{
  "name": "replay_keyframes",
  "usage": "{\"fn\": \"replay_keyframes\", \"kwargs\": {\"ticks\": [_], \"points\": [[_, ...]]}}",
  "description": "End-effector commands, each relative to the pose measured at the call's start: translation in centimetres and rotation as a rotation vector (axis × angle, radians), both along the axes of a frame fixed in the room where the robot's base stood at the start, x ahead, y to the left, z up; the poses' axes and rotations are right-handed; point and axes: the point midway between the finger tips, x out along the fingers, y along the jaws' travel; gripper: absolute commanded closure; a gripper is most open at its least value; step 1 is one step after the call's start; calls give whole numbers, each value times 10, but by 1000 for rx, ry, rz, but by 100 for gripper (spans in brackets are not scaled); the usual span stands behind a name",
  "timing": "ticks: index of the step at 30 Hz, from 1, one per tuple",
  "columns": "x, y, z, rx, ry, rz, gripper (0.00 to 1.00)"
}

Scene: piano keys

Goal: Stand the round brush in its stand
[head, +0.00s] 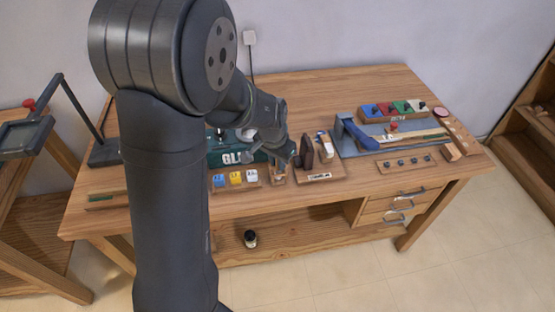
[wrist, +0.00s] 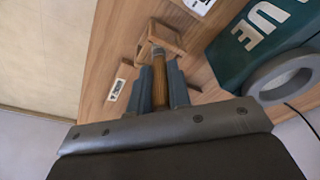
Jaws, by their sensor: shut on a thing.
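The round brush (wrist: 160,92) shows in the wrist view as a wooden handle with a darker ferrule at its far end. My gripper (wrist: 160,75) is shut on this handle, one blue-grey finger on each side. A small wooden stand (wrist: 168,37) lies just beyond the brush's far end in the wrist view. I cannot tell whether the brush touches it or sits in it. In the head view my gripper (head: 286,153) is low over the middle of the bench, just above a small wooden piece (head: 278,181) that looks like the stand. The brush is hard to make out there.
A green box with white letters (head: 235,155) and a block row (head: 235,181) stand left of the gripper. Right of it is a labelled board (head: 325,172) with dark upright pieces (head: 307,150). A blue-grey tray (head: 355,150) lies farther right. A grey roll (wrist: 283,78) is close in the wrist view.

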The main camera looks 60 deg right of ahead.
Motion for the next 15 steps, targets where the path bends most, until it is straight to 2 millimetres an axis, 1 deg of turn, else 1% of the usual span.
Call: {"fn": "replay_keyframes", "kwargs": {"ticks": [7,8,9,11,12,15], "points": [[0,0,0,0,0,0,100],[0,0,0,0,0,0,81],[0,0,0,0,0,0,73],[0,0,0,0,0,0,61],[0,0,0,0,0,0,57],[0,0,0,0,0,0,57]]}}
